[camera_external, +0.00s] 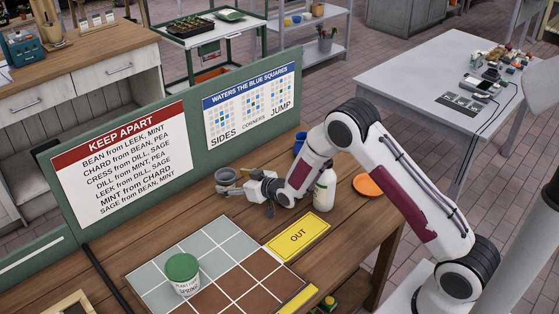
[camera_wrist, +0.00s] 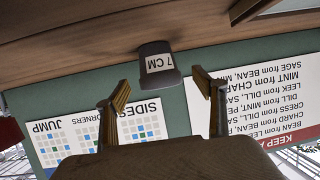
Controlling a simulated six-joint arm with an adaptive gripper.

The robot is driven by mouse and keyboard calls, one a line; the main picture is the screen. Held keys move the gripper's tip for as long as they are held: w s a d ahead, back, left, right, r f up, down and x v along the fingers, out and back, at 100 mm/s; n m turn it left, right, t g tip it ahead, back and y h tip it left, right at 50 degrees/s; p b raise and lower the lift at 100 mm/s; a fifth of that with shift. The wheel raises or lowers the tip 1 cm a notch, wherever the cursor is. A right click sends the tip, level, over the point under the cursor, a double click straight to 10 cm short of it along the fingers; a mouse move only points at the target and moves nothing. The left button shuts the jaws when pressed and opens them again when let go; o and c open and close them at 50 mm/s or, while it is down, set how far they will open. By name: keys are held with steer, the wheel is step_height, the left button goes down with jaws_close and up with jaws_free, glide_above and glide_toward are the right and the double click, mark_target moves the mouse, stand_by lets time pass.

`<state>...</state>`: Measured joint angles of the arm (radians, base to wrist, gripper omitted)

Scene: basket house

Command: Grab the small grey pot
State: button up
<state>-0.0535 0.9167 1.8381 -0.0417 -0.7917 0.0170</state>
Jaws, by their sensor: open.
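The small grey pot (camera_wrist: 157,52) shows in the wrist view with a white "7 CM" label. That view is upside down, and the pot stands on the wooden table. My gripper (camera_wrist: 162,87) is open, with one finger on each side of the picture and the pot ahead, centred between the fingertips. I cannot tell how far the fingertips are from it. In the external view the grey pot (camera_external: 226,175) is near the green board, just left of my gripper (camera_external: 247,195), which is low over the table and partly overlaps it.
A green board (camera_external: 170,150) with signs stands behind. A white bottle (camera_external: 325,188), a blue cup (camera_external: 299,143) and an orange plate (camera_external: 369,186) are near my arm. A green-lidded tub (camera_external: 183,272) sits on the tiled grid (camera_external: 240,254), beside a yellow "OUT" card (camera_external: 297,236).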

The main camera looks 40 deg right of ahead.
mark_target(221, 178)
steer(key=shift+x, duration=2.2)
steer(key=shift+w+d+r, duration=0.1)
steer(key=shift+r, duration=0.05)
steer(key=c, duration=1.2)
